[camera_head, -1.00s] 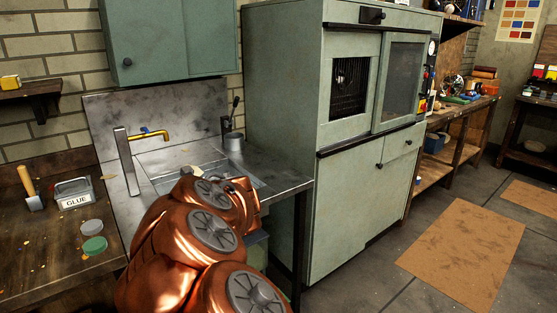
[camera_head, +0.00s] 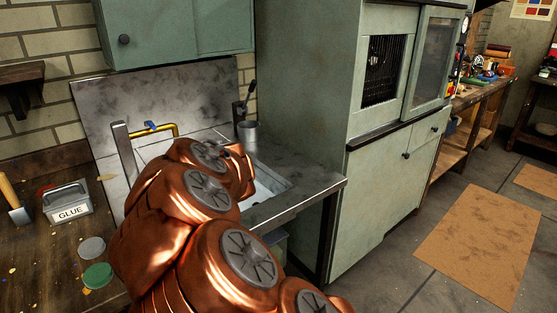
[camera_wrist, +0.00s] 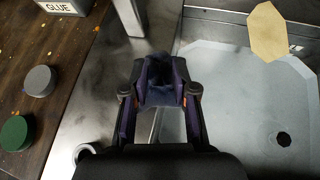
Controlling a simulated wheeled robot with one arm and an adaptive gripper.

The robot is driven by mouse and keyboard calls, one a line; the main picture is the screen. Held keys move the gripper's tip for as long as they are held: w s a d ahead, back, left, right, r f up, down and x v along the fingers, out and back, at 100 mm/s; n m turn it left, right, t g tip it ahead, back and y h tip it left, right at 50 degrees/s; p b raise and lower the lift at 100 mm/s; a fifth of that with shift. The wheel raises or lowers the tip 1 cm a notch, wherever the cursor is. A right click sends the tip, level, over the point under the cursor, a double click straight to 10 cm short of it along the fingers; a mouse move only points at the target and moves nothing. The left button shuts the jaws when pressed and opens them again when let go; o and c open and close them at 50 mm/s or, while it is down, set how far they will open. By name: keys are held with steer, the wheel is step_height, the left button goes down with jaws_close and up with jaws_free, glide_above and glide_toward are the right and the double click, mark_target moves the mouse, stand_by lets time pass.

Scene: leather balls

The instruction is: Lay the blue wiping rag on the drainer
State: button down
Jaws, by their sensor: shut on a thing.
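My gripper (camera_wrist: 158,92) is shut on a dark blue rag (camera_wrist: 160,97), which is bunched between its fingertips. In the wrist view they are above the steel sink top, beside the left edge of the pale basin (camera_wrist: 225,85). A strip of bare steel top (camera_wrist: 92,95) lies left of the basin. In the head view my copper arm hides the gripper, the rag and much of the sink; bare steel top (camera_head: 308,172) shows right of the basin. I cannot tell which part is the drainer.
A metal upright (camera_wrist: 129,15) stands ahead of the gripper. A beige flat piece (camera_wrist: 268,32) is at the basin's far side. The wooden bench holds a GLUE box (camera_head: 68,205) and a green lid (camera_head: 97,275).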

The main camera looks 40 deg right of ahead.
steer(key=s+d+r+m+h+b, duration=0.1)
steer(key=s+d+m+h+b, duration=0.1)
steer(key=s+d, duration=0.6)
steer(key=s+d+r+m+h+b, duration=0.15)
steer(key=s+d, duration=0.35)
steer(key=d, duration=0.8)
steer(key=s+d+r+m+h+b, duration=0.1)
steer(key=s+d+h, duration=0.1)
steer(key=s+d, duration=0.6)
steer(key=w+d, duration=0.4)
steer(key=w+d+f+p, duration=0.1)
steer(key=w+d, duration=0.3)
steer(key=w, duration=0.1)
steer(key=w+d+f, duration=0.1)
steer(key=w+d, duration=0.3)
steer(key=w, duration=0.1)
steer(key=shift+f, duration=1.5)
steer(key=shift+f, duration=0.1)
steer(key=c, duration=0.9)
jaws_free()
